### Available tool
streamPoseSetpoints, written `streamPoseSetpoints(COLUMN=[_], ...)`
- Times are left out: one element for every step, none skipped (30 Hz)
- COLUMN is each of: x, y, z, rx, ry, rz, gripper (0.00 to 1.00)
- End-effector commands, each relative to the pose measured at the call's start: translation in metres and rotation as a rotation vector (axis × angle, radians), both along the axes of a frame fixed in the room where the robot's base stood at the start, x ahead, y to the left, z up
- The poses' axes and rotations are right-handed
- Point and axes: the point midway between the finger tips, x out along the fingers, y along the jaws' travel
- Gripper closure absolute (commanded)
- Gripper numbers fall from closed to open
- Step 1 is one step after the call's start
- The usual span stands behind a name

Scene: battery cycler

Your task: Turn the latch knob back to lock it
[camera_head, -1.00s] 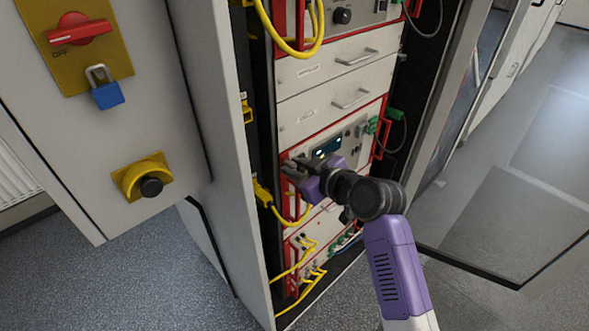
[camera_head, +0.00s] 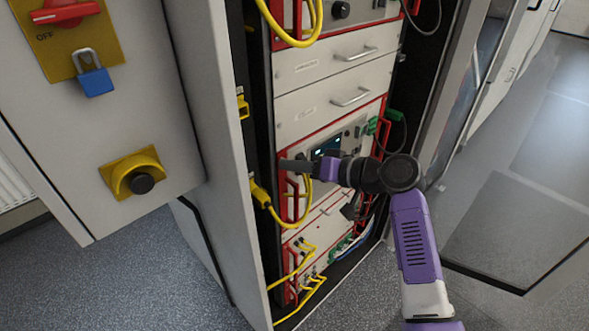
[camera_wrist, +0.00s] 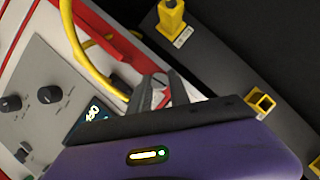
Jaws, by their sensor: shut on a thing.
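My gripper (camera_head: 284,165) reaches in from the right across the front of a grey rack module (camera_head: 306,145) and ends at its red left edge. In the wrist view my gripper's dark fingers (camera_wrist: 164,84) stand close together at the red edge, with a small bit of red showing between them. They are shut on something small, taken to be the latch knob. The knob itself is hidden by the fingers, so its turn angle cannot be told.
A yellow cable (camera_wrist: 94,66) and a red handle (camera_wrist: 88,25) are close to the fingers. The panel carries a lit display (camera_wrist: 94,110) and black knobs (camera_wrist: 50,95). A blue padlock (camera_head: 95,80) hangs on the cabinet panel at left.

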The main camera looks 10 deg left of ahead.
Motion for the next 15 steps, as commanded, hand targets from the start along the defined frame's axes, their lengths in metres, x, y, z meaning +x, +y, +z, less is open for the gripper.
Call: streamPoseSetpoints(x=[0.0000,0.0002,0.0002,0.0001,0.0002,0.0002,0.0003,0.0003,0.0003,0.0003,0.0002,0.0002,0.0002,0.0002,0.0002], y=[0.0002,0.0002,0.0002,0.0001,0.0000,-0.0001,-0.0003,-0.0003,-0.0004,-0.0005,-0.0005,-0.0005,-0.0005,-0.0005,-0.0005], z=[-0.0021,-0.0019,-0.0019,-0.0018,-0.0020,-0.0021,-0.0022,-0.0022,-0.0022,-0.0021,-0.0020,-0.0019,-0.0019,-0.0017,-0.0017], rx=[0.015,0.024,0.036,0.044,0.051,0.058,0.064,0.069,0.074,0.077,0.080,0.083,0.085,0.087,0.088], ry=[0.022,0.032,0.047,0.058,0.066,0.078,0.085,0.092,0.098,0.103,0.107,0.110,0.113,0.115,0.116], rz=[0.001,0.001,0.001,0.001,0.001,0.001,0.001,0.001,0.000,0.000,0.000,0.001,0.000,0.000,0.001], gripper=[1.00,1.00,1.00,1.00,1.00,1.00,1.00,1.00,1.00,1.00,1.00,1.00,1.00,1.00,1.00])
